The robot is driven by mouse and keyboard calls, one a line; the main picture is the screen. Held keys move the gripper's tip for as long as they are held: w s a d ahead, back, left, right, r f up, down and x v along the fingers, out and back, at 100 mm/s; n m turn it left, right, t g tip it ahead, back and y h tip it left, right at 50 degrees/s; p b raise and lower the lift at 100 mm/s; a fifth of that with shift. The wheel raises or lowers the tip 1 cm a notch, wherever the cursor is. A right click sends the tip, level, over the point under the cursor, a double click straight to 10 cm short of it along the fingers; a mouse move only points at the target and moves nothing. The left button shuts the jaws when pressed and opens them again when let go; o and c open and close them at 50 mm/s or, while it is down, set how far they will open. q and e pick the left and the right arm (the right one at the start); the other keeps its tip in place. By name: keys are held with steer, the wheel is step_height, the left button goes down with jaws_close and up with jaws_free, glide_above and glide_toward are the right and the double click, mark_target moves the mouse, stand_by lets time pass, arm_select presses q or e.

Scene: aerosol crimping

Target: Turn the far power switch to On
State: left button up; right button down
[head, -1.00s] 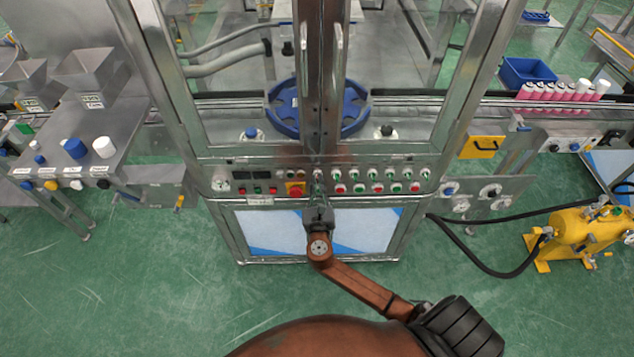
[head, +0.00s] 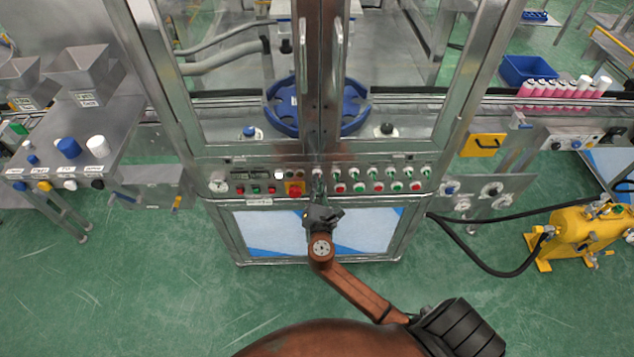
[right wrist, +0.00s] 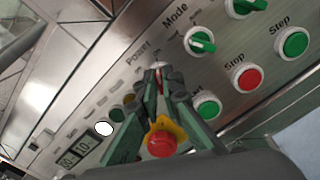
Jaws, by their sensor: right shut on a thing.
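The power switch (right wrist: 158,66) is a small knob under the "Power" label on the control panel of the glazed machine. In the head view the switch (head: 317,172) sits at the middle of the panel's upper row. My right gripper (right wrist: 160,84) is shut on the knob, with its fingers on either side. In the head view my right gripper (head: 318,196) reaches up to the panel with its wrist turned. The fingers hide most of the knob, so its pointer cannot be read. My left gripper is not in view.
A red emergency stop (right wrist: 161,143) on a yellow plate lies close below the fingers. A green mode switch (right wrist: 200,41) and red and green push buttons (right wrist: 246,76) are to the right. A white lamp (right wrist: 104,128) glows beside lit number displays (right wrist: 76,152).

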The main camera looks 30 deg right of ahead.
steer(key=shift+a+f, duration=0.15)
stand_by(0.3)
steer(key=c, duration=2.1)
jaws_free()
steer(key=v, duration=1.2)
steer(key=shift+s, duration=0.1)
